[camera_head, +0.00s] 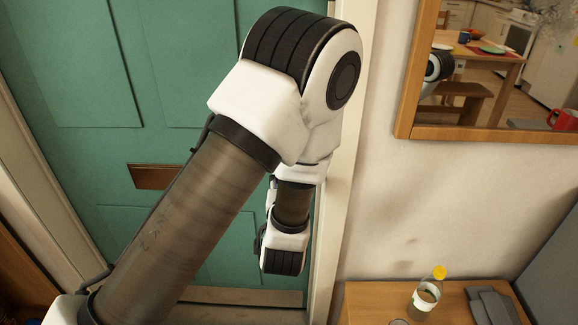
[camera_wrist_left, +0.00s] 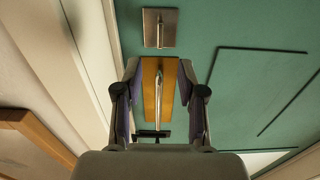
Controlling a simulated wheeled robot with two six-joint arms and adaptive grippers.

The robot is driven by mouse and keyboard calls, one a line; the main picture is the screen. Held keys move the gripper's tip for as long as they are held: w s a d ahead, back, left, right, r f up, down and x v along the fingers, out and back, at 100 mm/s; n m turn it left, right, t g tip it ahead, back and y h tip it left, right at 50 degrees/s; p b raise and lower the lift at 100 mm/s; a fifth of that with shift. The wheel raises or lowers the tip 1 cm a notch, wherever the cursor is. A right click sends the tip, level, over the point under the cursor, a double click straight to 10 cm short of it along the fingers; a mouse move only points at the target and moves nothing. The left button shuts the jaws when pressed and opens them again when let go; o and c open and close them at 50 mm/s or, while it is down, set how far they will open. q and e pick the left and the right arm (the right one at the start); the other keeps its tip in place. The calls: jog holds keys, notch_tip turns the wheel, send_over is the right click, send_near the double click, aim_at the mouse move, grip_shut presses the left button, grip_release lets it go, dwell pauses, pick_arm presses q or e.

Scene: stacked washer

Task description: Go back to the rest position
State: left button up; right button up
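My left arm (camera_head: 195,200) comes in from the lower left in the head view and bends down in front of a green door (camera_head: 75,60). My left gripper is hidden in that view. In the left wrist view my left gripper (camera_wrist_left: 159,80) has its two fingers spread apart. An orange-brown plate with a metal bar (camera_wrist_left: 172,88) shows between the fingers, on or by the green door; I cannot tell how far off it is, and no grip on it shows. My right gripper is not in view.
A brass-coloured plate (camera_head: 152,177) sits on the door. A wood-framed mirror (camera_head: 470,133) hangs on the wall at the right. A wooden cabinet top (camera_head: 375,303) below carries a yellow-capped bottle (camera_head: 427,296) and grey folded items (camera_head: 492,305). A metal plate with a handle (camera_wrist_left: 160,28) also shows in the wrist view.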

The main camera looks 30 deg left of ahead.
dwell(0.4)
pick_arm(q)
jog(key=s+f+m+g+h+p, duration=0.1)
jog(key=s+f+g+h+p, duration=0.15)
jog(key=s+f+p, duration=0.35)
jog(key=s+f+m+g+h+p, duration=0.1)
jog(key=s+f+g+h+p, duration=0.2)
jog(key=f, duration=0.5)
jog(key=s+d+f+m+g+h+p, duration=0.1)
jog(key=s+d+f+g, duration=0.3)
jog(key=s, duration=0.5)
jog(key=s+d+f+m+g+h, duration=0.2)
jog(key=s+d+f+g+h, duration=0.1)
jog(key=s, duration=0.6)
notch_tip(320, 180, down, 3)
jog(key=d+g, duration=0.1)
jog(key=g, duration=0.1)
jog(key=shift+s+m+g+p, duration=0.25)
jog(key=shift+m+g+p, duration=0.1)
jog(key=shift+m+p, duration=0.05)
jog(key=shift+r, duration=0.1)
